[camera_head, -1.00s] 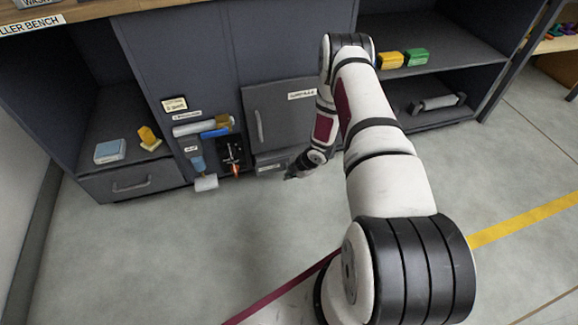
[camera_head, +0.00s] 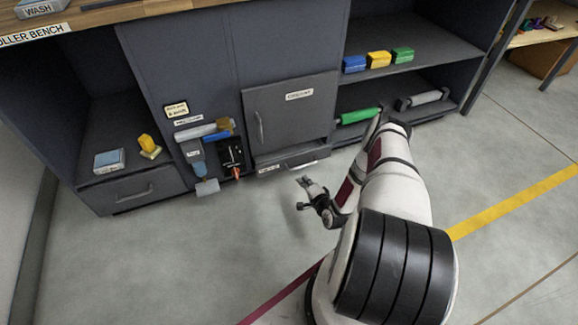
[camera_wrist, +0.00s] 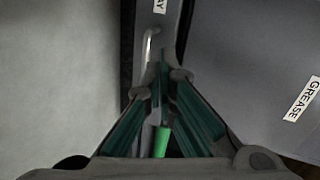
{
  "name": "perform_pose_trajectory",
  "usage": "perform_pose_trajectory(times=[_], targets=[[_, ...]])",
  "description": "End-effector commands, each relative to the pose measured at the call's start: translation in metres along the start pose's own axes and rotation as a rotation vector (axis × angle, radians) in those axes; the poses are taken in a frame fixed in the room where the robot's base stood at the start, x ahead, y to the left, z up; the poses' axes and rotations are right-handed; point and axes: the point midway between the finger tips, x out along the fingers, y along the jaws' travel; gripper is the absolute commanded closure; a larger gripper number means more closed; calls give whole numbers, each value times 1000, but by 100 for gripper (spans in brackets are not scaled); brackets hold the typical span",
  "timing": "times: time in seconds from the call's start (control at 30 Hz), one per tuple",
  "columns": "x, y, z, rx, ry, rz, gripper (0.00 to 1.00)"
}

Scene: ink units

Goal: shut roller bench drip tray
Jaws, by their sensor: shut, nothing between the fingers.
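The drip tray (camera_head: 290,162) is a low grey drawer under the cupboard with the GREASE label. It appears to stand slightly out from the cabinet, with a dark gap above its front. In the wrist view its front (camera_wrist: 170,28) carries a label ending in "AY" and a pale bar handle (camera_wrist: 150,45). My gripper (camera_head: 308,186) is in front of the tray's right part, over the floor and apart from the tray in the head view. In the wrist view its closed fingertips (camera_wrist: 163,70) point toward the handle. The tray's inside is hidden.
The cupboard door (camera_head: 290,112) above the tray is shut. Left of it are a switch panel (camera_head: 231,152) and rollers (camera_head: 202,130). A green roller (camera_head: 358,116) and a grey one (camera_head: 422,99) lie on the lower right shelf. The floor (camera_head: 200,250) in front is clear.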

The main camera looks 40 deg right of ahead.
Motion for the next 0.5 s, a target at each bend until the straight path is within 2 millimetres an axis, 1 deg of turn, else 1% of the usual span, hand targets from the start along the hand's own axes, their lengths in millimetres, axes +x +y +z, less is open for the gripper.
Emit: perform_pose_trajectory(times=[0.03, 0.1, 0.23, 0.37, 0.5], targets=[[-2, 1, -4, 54, 22, -9, 100], [-4, 2, -8, 103, 39, -20, 100], [2, 2, -10, 130, 48, -27, 100], [18, 2, -10, 128, 46, -27, 100], [45, 3, -11, 126, 46, -27, 100]])
